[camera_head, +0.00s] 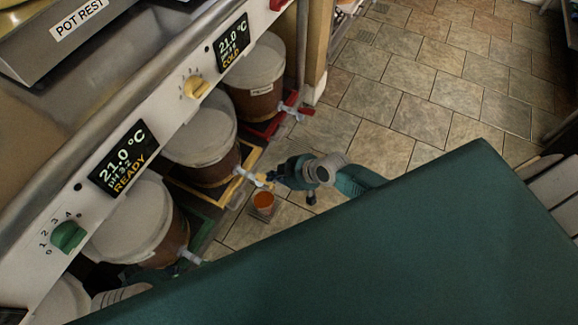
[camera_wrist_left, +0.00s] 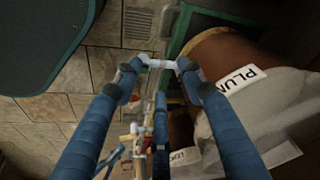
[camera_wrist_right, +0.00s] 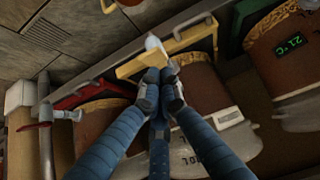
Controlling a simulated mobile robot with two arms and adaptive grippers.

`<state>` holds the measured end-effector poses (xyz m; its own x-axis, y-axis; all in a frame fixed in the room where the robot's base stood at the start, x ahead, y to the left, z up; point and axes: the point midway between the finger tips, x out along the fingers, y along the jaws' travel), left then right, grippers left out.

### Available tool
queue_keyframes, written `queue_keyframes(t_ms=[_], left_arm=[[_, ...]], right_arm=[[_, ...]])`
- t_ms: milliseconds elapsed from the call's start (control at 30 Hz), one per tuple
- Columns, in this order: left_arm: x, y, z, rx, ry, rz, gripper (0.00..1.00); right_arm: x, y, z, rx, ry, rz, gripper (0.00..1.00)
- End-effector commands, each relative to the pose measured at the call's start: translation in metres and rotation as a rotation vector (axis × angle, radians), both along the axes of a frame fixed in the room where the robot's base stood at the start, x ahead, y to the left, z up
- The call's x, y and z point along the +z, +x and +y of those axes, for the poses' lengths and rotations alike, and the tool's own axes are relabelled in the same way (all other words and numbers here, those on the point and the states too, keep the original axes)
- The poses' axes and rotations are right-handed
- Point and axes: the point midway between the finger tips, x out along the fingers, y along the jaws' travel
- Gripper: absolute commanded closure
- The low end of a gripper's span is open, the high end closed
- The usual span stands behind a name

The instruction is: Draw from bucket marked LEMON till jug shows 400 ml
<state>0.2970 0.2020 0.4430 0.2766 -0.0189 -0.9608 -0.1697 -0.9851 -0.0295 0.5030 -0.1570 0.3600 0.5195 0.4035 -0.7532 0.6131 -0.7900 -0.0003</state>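The jug (camera_head: 264,200) holds orange liquid and stands low beside the white tap (camera_head: 245,173) of the middle bucket (camera_head: 203,150); its scale is too small to read. In the right wrist view the jug (camera_wrist_right: 128,3) is cut off at the top edge.
A bucket with a red-handled tap (camera_head: 297,110) stands behind the middle one, and a bucket (camera_head: 135,225) with a pale tap stands nearer. The control panel (camera_head: 130,155) overhangs them. Tiled floor (camera_head: 420,80) is open at the right.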

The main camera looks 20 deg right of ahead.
Motion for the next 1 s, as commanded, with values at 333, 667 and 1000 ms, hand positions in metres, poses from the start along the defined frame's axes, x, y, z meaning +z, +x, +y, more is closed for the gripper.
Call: queue_keyframes(t_ms=[333, 667, 1000], left_arm=[[-0.071, -0.004, -0.001, -0.007, 0.003, 0.041, 0.60], [-0.133, -0.027, 0.001, -0.013, 0.006, 0.076, 0.60], [-0.167, -0.047, 0.004, -0.017, 0.007, 0.094, 0.60]], right_arm=[[0.024, 0.002, 0.004, -0.001, 0.000, 0.000, 1.00], [0.069, -0.029, -0.019, 0.000, -0.002, 0.001, 1.00], [0.096, -0.047, -0.033, -0.001, -0.001, 0.001, 1.00]])
